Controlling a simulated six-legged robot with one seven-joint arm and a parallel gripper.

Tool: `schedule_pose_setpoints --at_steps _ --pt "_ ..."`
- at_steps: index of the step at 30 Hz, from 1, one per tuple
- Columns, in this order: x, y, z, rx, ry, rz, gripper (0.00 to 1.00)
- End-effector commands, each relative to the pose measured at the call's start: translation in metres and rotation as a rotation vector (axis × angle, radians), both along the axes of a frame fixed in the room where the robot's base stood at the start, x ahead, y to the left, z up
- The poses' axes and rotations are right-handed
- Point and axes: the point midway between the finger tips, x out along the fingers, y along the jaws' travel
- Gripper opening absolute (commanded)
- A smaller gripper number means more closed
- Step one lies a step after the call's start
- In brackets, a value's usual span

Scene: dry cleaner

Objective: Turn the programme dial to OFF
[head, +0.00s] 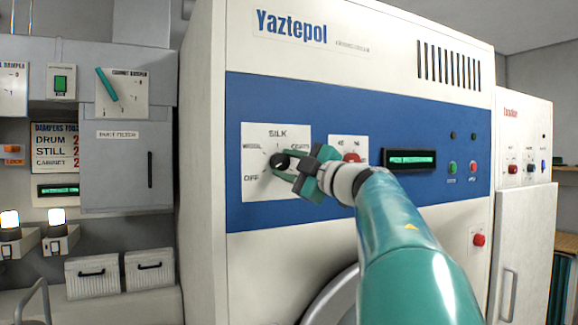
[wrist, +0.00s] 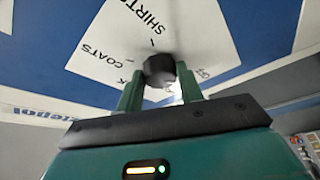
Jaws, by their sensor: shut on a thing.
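The programme dial (head: 278,160) is a dark round knob on a white plate (head: 252,136) on the machine's blue panel. SILK is printed above it, WOOL at upper left and OFF at lower left. A label at upper right is partly legible in the head view; the wrist view shows COATS and SHIRTS near the knob (wrist: 158,68). My gripper (head: 284,166) reaches in from the right, its green fingers (wrist: 160,84) shut on the dial from both sides. Which label the dial points to I cannot tell.
A second plate with a red knob (head: 351,157) sits just right of my gripper. Farther right are a green display (head: 410,159), green (head: 452,167) and red (head: 473,166) buttons, and a lower red button (head: 479,240). A grey cabinet (head: 128,170) stands left.

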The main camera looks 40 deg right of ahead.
Motion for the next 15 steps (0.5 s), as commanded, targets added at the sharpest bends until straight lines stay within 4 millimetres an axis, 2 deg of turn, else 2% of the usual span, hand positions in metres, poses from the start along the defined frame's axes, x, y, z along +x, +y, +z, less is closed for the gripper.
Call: schedule_pose_setpoints --at_steps 5,6,9,15 --pt "0.0003 -0.0007 0.0006 0.0 -0.002 -0.003 0.14" --pt "0.0003 -0.0007 0.0006 0.0 -0.002 -0.003 0.39" --pt "0.0004 -0.0006 0.0004 0.0 -0.001 -0.003 0.58" --pt "0.0002 -0.0004 0.0003 0.0 -0.001 -0.002 0.58"
